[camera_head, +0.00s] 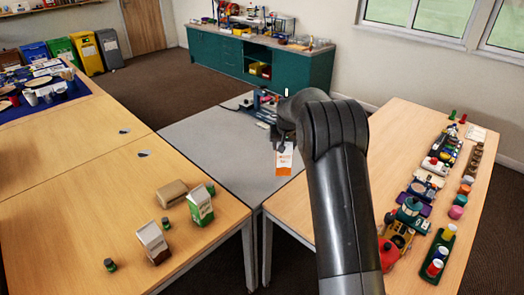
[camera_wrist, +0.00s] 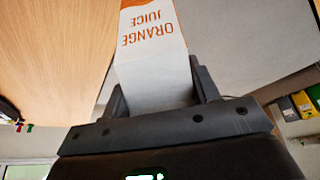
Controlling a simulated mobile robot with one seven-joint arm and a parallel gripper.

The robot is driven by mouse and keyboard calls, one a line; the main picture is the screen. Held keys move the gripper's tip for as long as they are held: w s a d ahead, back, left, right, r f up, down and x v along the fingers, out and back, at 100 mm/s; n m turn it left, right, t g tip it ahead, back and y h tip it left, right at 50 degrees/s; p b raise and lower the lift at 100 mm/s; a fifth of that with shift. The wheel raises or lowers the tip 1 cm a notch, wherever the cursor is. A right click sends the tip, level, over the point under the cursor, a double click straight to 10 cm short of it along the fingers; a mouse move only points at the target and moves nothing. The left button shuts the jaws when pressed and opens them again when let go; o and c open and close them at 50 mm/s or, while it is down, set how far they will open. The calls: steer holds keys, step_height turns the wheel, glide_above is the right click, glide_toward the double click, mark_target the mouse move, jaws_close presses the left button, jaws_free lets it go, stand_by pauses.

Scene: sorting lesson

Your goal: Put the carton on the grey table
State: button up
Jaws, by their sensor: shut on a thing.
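My gripper (camera_head: 284,138) is shut on a white and orange carton (camera_head: 284,161), which hangs below it in the head view. In the wrist view the carton (camera_wrist: 152,62) reads "ORANGE JUICE" and sits between the two fingers of my gripper (camera_wrist: 162,92). The grey table (camera_head: 205,150) stands in the middle, between two wooden tables. In the head view the carton appears over the near right part of the grey table. I cannot tell whether its bottom touches the top. My arm hides part of the grey table's right side.
The left wooden table (camera_head: 70,190) holds a green and white carton (camera_head: 200,206), a brown and white carton (camera_head: 152,242) and a brown box (camera_head: 171,193). Items stand at the grey table's far end (camera_head: 262,104). The right wooden table (camera_head: 405,125) is crowded with toys. The grey table's left half is bare.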

steer(key=w+a+f, duration=0.3)
steer(key=a+f, duration=0.4)
steer(key=f, duration=0.1)
steer(key=shift+f, duration=0.3)
steer(key=shift+f, duration=0.2)
steer(key=o, duration=1.2)
